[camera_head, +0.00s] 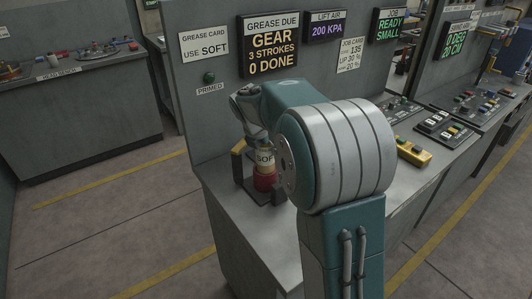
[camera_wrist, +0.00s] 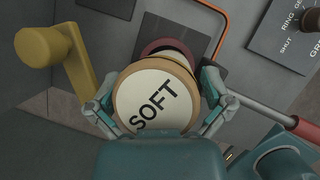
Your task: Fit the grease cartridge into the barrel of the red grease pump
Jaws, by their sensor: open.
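The cream grease cartridge (camera_head: 265,158), marked SOFT, stands at the top of the red barrel of the grease pump (camera_head: 265,183). In the wrist view the cartridge's round labelled end (camera_wrist: 152,97) faces me, and the dark red barrel rim (camera_wrist: 166,45) shows behind its upper edge. How deep the cartridge sits in the barrel is hidden. My gripper (camera_wrist: 160,100) is open, with one finger on either side of the cartridge. Any contact between fingers and cartridge cannot be told. In the head view my arm hides part of the pump area.
A yellow lever (camera_wrist: 80,65) stands close on the left of the cartridge. A red-tipped grey rod (camera_wrist: 270,115) lies at the right. The panel (camera_head: 205,20) rises behind the pump. Its cards read USE SOFT, and GEAR, 3 STROKES, 0 DONE. A yellow box (camera_head: 413,152) sits on the bench.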

